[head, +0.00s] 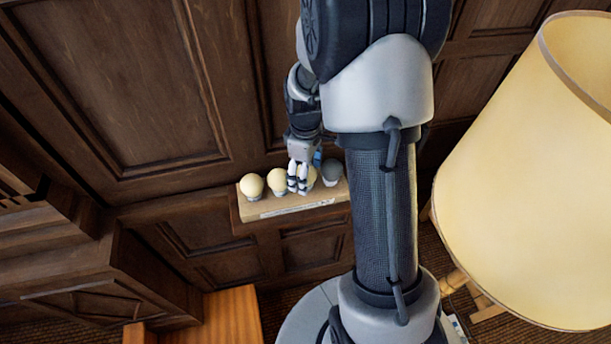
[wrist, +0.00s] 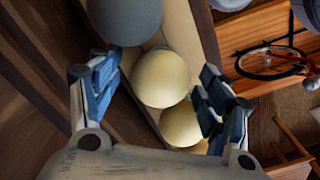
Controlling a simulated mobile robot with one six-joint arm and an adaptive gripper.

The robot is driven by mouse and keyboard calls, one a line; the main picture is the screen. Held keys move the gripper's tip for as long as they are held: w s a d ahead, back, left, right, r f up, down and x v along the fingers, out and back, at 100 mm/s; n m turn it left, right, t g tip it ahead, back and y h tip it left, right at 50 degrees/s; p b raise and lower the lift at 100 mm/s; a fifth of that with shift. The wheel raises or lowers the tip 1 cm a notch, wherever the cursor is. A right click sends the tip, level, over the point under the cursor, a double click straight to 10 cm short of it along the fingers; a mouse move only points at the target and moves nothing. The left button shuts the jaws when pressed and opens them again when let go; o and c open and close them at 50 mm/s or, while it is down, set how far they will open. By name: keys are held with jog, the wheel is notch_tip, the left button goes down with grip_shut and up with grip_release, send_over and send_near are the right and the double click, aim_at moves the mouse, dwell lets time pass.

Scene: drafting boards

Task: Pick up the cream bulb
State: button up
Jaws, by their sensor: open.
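A row of bulbs stands on a pale wooden ledge. In the head view a cream bulb (head: 252,186) is at the left end, with a slightly yellower one (head: 278,180) beside it. Another pale bulb (head: 312,177) is partly hidden behind my gripper (head: 297,182), and a grey bulb (head: 332,172) is at the right. In the wrist view my open gripper (wrist: 158,72) has a cream bulb (wrist: 160,78) between its fingers, with gaps on both sides. The frames do not show which pale bulb is meant.
The ledge (head: 300,203) is narrow, with dark panelled wood behind and below. The grey bulb (wrist: 125,18) is close to the left finger in the wrist view. A large cream lampshade (head: 525,170) stands at the right. A wooden top (head: 228,318) is lower left.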

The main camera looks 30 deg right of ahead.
jog(key=shift+f, duration=0.6)
jog(key=shift+c, duration=0.6)
jog(key=c, duration=0.8)
